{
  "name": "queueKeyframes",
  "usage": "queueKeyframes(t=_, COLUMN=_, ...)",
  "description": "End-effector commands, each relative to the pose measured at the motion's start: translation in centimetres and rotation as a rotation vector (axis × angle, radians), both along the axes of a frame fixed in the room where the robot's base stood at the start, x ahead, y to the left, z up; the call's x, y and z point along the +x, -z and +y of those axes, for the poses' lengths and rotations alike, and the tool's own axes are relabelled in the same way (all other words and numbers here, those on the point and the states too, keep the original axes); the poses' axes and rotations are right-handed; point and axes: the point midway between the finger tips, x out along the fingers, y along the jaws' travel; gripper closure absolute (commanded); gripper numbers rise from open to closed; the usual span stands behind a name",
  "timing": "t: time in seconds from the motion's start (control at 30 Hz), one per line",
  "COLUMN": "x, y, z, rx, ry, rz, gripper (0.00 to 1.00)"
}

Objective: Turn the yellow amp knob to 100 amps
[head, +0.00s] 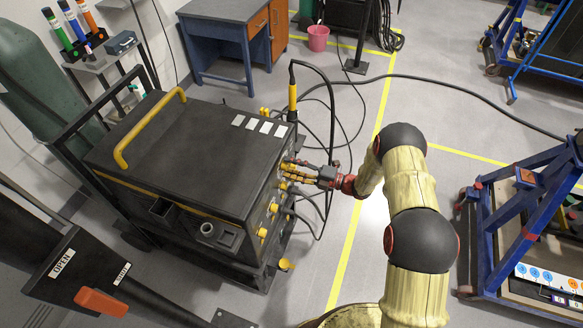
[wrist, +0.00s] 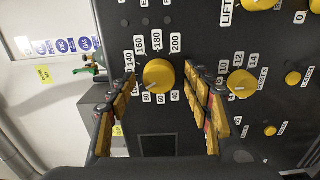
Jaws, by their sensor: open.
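The yellow amp knob (wrist: 158,74) sits on the dark panel in the wrist view, ringed by white number labels from 40 to 200. The 100 and 120 labels are not clearly visible, and the knob's pointer direction is too small to read surely. My gripper (wrist: 161,77) is open, with one finger to the left and one to the right of the knob, apart from it. In the head view my gripper (head: 296,172) is at the front face of the black welding machine (head: 185,150); the amp knob is hidden there by the fingers.
A second yellow knob (wrist: 241,83) with labels 10, 12 and 14 is just right of my right finger. Several other yellow knobs share the panel. Black cables (head: 322,205) hang beside my gripper. A blue-framed cart (head: 520,210) stands at right, with open floor between.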

Motion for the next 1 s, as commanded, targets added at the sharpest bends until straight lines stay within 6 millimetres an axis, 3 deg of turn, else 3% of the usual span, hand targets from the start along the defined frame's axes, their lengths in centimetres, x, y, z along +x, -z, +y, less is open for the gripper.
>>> queueKeyframes(t=0.33, x=-0.4, y=0.0, z=-1.2, rx=0.000, ry=0.001, rz=0.001, gripper=0.50)
queueKeyframes(t=0.7, x=-2.8, y=0.0, z=-8.1, rx=0.001, ry=0.003, rz=0.000, gripper=0.50)
queueKeyframes(t=1.0, x=-4.0, y=0.0, z=-11.1, rx=0.000, ry=0.001, rz=0.000, gripper=0.50)
